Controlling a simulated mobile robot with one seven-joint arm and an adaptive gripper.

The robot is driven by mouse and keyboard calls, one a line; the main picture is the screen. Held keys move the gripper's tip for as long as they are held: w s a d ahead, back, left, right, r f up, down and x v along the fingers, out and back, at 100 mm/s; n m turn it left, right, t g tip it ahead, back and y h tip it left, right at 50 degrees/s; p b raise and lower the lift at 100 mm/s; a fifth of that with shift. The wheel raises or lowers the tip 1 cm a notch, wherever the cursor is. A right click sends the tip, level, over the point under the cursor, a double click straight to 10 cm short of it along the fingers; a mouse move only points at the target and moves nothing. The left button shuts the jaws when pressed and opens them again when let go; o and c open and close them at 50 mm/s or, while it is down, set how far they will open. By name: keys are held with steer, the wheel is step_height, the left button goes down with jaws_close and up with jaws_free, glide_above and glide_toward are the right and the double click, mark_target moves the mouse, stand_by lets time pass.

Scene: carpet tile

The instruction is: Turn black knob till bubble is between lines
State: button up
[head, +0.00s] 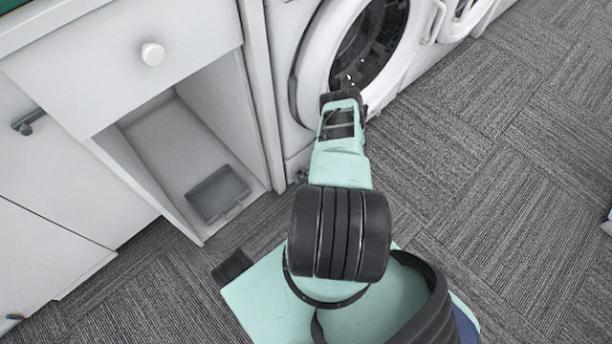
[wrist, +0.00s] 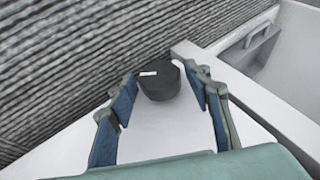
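The black knob (wrist: 160,88) shows in the wrist view, a dark round piece with a short white mark on top, at the far edge of a white surface. My gripper (wrist: 162,74) is open, its blue-padded fingers left and right of the knob in the picture. Gaps show on both sides, and I cannot tell how far the fingertips are from it in depth. In the head view, a small dark thing (head: 302,175) low on the washer's front corner may be the knob. My arm hides the area around my fingers there. I see no bubble or lines in either view.
A white washing machine (head: 283,60) with a round door stands beside a white cabinet (head: 257,100). The cabinet's open compartment holds a grey tray (head: 203,198), also in the wrist view (wrist: 250,42).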

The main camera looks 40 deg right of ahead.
steer(key=shift+o, duration=0.3)
steer(key=shift+s, duration=0.2)
steer(key=v, duration=1.2)
steer(key=shift+w, duration=0.15)
steer(key=shift+c, duration=0.2)
